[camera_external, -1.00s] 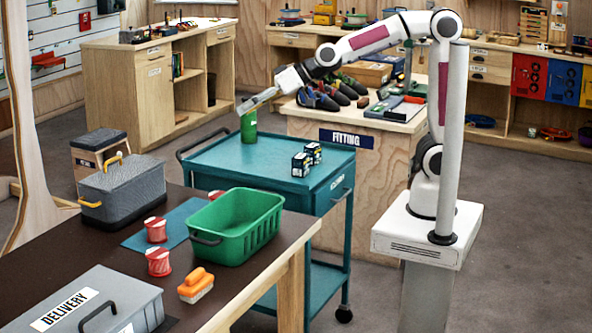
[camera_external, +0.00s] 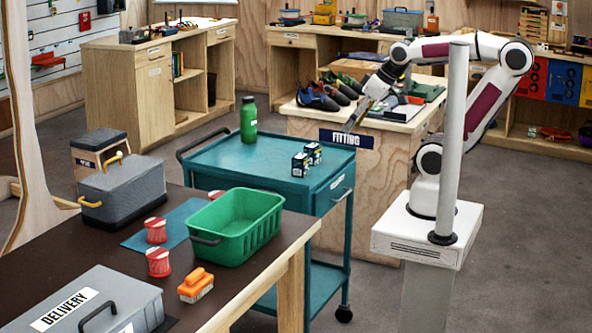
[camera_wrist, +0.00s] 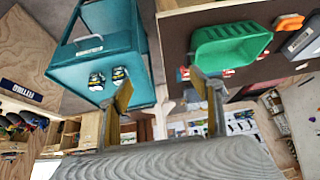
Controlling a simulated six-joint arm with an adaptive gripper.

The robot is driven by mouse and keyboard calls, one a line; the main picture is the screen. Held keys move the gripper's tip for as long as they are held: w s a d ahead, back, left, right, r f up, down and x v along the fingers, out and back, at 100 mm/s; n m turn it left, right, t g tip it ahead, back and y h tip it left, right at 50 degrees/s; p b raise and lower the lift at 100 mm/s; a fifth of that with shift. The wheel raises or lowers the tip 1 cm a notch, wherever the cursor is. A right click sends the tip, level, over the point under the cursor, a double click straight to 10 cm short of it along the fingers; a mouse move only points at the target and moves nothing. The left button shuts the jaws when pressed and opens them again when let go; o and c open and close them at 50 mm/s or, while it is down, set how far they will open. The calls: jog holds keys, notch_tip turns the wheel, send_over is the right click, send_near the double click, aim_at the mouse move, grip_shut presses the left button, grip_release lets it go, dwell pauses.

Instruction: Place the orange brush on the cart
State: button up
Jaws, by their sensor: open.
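The orange brush (camera_external: 196,284) lies on the dark table near its front edge; it also shows at the top right of the wrist view (camera_wrist: 288,22). The teal cart (camera_external: 225,158) stands between that table and the fitting bench, and its top fills the upper left of the wrist view (camera_wrist: 70,72). A green bottle (camera_external: 249,119) stands upright at the cart's far corner. My gripper (camera_external: 361,112) is in the air by the front of the fitting bench, right of the cart. In the wrist view my gripper (camera_wrist: 166,98) is open with nothing between its fingers.
Two small dark boxes (camera_external: 306,160) stand on the cart's right side. Much of the cart's top is clear.

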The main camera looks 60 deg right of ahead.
jog(key=shift+m+g+h, duration=0.3)
jog(key=shift+g+h, duration=0.1)
jog(key=s, duration=0.1)
jog(key=s+d+f, duration=0.1)
jog(key=s+d, duration=0.1)
jog(key=shift+s+d+f, duration=0.2)
jog(key=shift+s+f, duration=0.1)
jog(key=shift+s, duration=0.05)
jog(key=shift+o, duration=0.6)
jog(key=shift+w, duration=0.1)
